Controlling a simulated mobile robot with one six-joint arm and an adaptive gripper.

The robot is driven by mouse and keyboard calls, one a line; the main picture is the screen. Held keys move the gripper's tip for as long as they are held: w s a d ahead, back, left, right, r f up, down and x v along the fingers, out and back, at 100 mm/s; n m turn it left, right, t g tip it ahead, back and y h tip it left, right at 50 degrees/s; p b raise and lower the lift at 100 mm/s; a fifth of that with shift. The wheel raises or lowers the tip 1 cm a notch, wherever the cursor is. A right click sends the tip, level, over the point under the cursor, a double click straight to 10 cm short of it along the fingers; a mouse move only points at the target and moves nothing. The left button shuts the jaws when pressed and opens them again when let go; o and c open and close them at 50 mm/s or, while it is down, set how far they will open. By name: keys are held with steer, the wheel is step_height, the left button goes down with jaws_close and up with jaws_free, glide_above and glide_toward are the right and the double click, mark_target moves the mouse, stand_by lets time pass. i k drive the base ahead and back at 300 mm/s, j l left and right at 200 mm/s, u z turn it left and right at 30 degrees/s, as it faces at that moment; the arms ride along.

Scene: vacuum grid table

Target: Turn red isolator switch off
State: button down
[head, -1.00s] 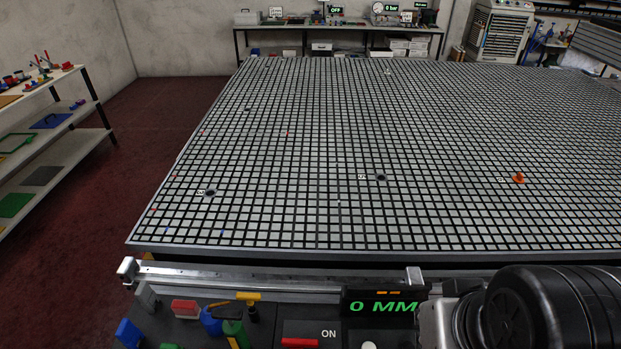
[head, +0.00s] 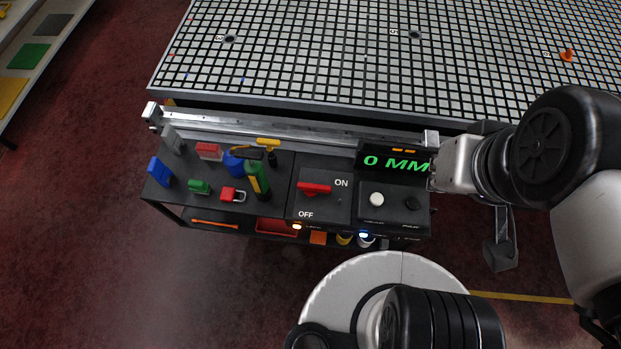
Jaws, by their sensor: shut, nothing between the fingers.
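The red isolator switch (head: 314,188) sits on a dark panel (head: 335,208) on the bench in front of the grid table. Its red handle lies nearly level in the picture, with its right end towards the ON label (head: 341,183). The OFF label (head: 306,214) is below it. My gripper (head: 434,174) is at the right end of the bench, beside the green 0 MM display (head: 396,162). It is shut and empty, well apart from the switch. Its fingertips are small and dark against the bench, so their exact height is hard to tell.
A white button (head: 376,199) and a dark knob (head: 411,203) lie between gripper and switch. Left of the switch are a green bottle (head: 257,180), a red padlock (head: 232,194) and coloured blocks. A metal rail (head: 290,128) runs behind. The grid table (head: 330,75) is mostly clear.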

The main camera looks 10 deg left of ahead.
mark_target(312, 189)
steer(key=u, duration=1.15)
steer(key=j+z, duration=0.35)
steer(key=j, duration=0.15)
steer(key=j+z, duration=0.4)
steer(key=j, duration=0.15)
steer(key=j+z, duration=0.65)
steer(key=z, duration=0.2)
steer(key=l+u, duration=0.25)
steer(key=i+l+u, duration=0.1)
steer(key=l+u, duration=0.15)
steer(key=l, duration=0.2)
